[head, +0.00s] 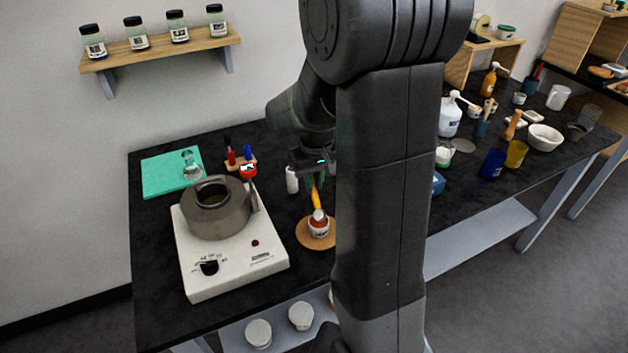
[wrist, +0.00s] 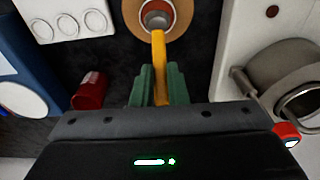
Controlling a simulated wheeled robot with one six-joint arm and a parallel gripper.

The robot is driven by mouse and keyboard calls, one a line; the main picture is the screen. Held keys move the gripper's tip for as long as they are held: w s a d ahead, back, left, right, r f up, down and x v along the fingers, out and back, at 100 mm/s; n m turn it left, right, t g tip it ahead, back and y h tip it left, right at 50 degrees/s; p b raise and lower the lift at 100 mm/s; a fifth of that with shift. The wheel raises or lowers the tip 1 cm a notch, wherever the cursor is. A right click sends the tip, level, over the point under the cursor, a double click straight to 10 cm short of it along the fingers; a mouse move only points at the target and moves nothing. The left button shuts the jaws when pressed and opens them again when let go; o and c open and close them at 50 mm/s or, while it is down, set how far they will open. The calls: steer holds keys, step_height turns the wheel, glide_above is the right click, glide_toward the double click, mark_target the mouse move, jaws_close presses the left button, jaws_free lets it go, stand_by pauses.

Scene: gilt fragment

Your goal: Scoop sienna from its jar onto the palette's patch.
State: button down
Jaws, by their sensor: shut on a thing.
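My gripper (head: 316,181) is shut on a yellow-handled tool, whose handle (wrist: 157,58) shows between the green fingers (wrist: 158,88) in the wrist view. The tool points down to a small white jar with a red label (head: 318,230). The jar stands on a round wooden coaster (head: 303,238); the coaster also shows in the wrist view (wrist: 131,12). The tool's lower end is at the jar's mouth; I cannot tell how deep it is. A white panel with round wells (wrist: 65,20) shows at the wrist view's upper left; I cannot tell whether it is the palette.
A hot plate (head: 245,272) with a grey pot (head: 215,212) stands left of the jar. A white bottle (head: 292,180) stands behind the jar. A dark red cup (wrist: 90,91) is left of my fingers in the wrist view. My arm hides the middle of the bench.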

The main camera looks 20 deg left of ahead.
mark_target(314, 189)
steer(key=shift+f+b, duration=0.5)
steer(key=shift+f, duration=0.25)
stand_by(1.2)
steer(key=shift+r, duration=0.1)
steer(key=shift+r+p, duration=2.7)
steer(key=shift+r, duration=0.8)
